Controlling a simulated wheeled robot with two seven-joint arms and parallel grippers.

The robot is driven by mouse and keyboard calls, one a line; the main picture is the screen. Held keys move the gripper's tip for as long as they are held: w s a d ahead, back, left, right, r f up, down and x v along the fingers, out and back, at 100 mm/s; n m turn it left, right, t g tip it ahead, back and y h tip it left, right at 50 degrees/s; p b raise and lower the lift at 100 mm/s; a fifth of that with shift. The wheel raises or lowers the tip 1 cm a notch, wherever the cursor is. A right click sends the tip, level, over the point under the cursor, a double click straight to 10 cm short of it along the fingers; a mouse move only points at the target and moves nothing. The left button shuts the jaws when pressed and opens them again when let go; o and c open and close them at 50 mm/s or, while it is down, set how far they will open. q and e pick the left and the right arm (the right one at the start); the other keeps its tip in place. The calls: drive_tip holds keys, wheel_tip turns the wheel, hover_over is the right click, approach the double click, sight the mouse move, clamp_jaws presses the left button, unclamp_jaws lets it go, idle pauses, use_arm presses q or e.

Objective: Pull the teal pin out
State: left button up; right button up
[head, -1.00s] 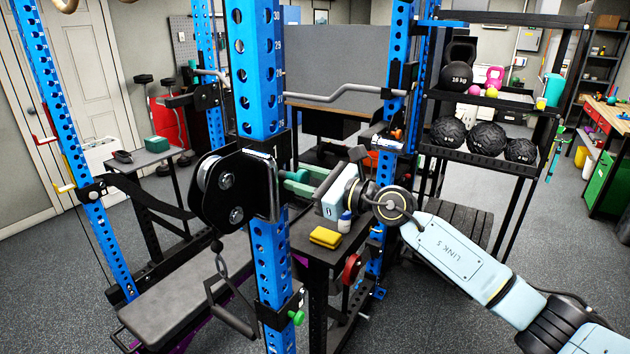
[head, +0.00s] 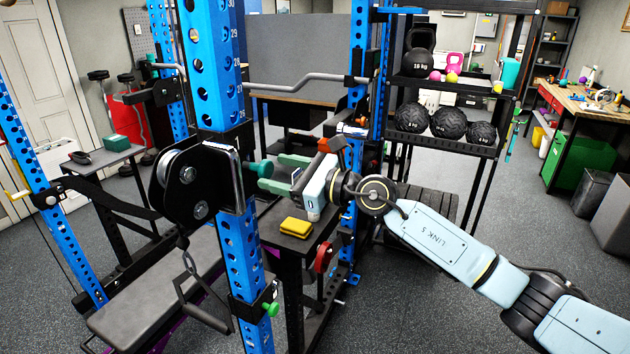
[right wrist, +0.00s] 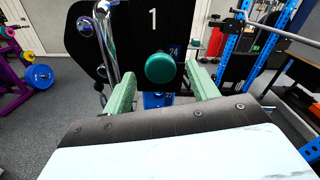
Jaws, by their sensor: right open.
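The teal pin's round knob (head: 263,169) sticks out from the black carriage on the near blue upright. In the right wrist view the knob (right wrist: 160,68) faces me, below a white "1" on a black plate. My right gripper (head: 271,172) has pale green fingers and is open. In the right wrist view its fingers (right wrist: 160,76) stand on either side of the knob, with a visible gap on each side. The pin's shaft is hidden behind the knob. My left gripper is not in view.
The blue upright (head: 215,80) and black pulley carriage (head: 185,188) stand close by my gripper. A yellow block (head: 296,227) lies on a small dark table below it. A green knob (head: 271,309) sits lower on the upright. A bench (head: 150,300) is at lower left.

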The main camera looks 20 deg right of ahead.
drive_tip(key=b+v, duration=0.2)
drive_tip(key=v, duration=0.8)
drive_tip(key=shift+s+d+b, duration=0.15)
drive_tip(key=shift+s+b, duration=0.1)
drive_tip(key=shift+b, duration=0.05)
